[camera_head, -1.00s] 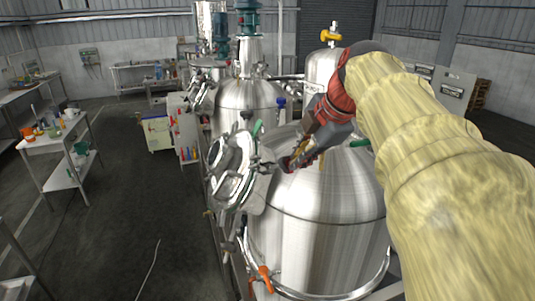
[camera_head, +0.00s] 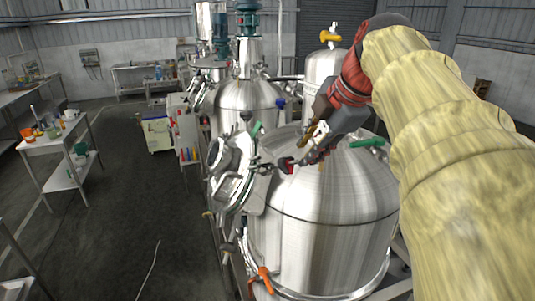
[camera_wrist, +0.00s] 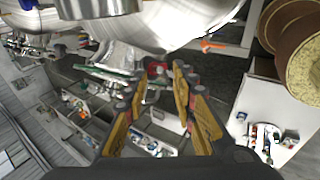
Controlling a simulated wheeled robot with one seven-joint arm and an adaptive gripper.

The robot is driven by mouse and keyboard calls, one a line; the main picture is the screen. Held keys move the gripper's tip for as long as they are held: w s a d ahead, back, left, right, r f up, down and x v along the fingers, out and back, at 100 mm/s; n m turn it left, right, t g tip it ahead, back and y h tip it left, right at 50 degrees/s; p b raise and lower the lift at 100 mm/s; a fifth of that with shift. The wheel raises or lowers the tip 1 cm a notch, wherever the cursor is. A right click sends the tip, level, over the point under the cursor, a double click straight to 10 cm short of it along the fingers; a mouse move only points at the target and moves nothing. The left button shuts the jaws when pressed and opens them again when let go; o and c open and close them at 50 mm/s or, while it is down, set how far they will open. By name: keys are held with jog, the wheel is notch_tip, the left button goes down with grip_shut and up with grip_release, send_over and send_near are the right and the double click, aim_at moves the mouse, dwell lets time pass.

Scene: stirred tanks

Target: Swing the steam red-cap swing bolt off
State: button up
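The red cap of the swing bolt (camera_head: 286,165) shows at the left shoulder of the front steel tank (camera_head: 325,205), beside the hinged round hatch (camera_head: 232,168). In the wrist view the red cap (camera_wrist: 157,69) appears just ahead of and between my two fingertips. My gripper (camera_head: 300,160) is at the tank's upper left, its tips close to the red cap. In the wrist view my gripper (camera_wrist: 160,75) has its yellow-sided fingers apart, with space around the cap. I cannot tell whether a fingertip touches it. The bolt's shank is mostly hidden.
A green handle (camera_head: 368,142) lies on the tank top behind my gripper, and another green one (camera_head: 257,129) stands by the hatch. An orange-handled valve (camera_head: 264,279) is low on the tank. A second tank (camera_head: 245,95) stands behind.

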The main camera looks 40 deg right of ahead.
jog(key=v, duration=0.6)
jog(key=shift+s+r, duration=0.25)
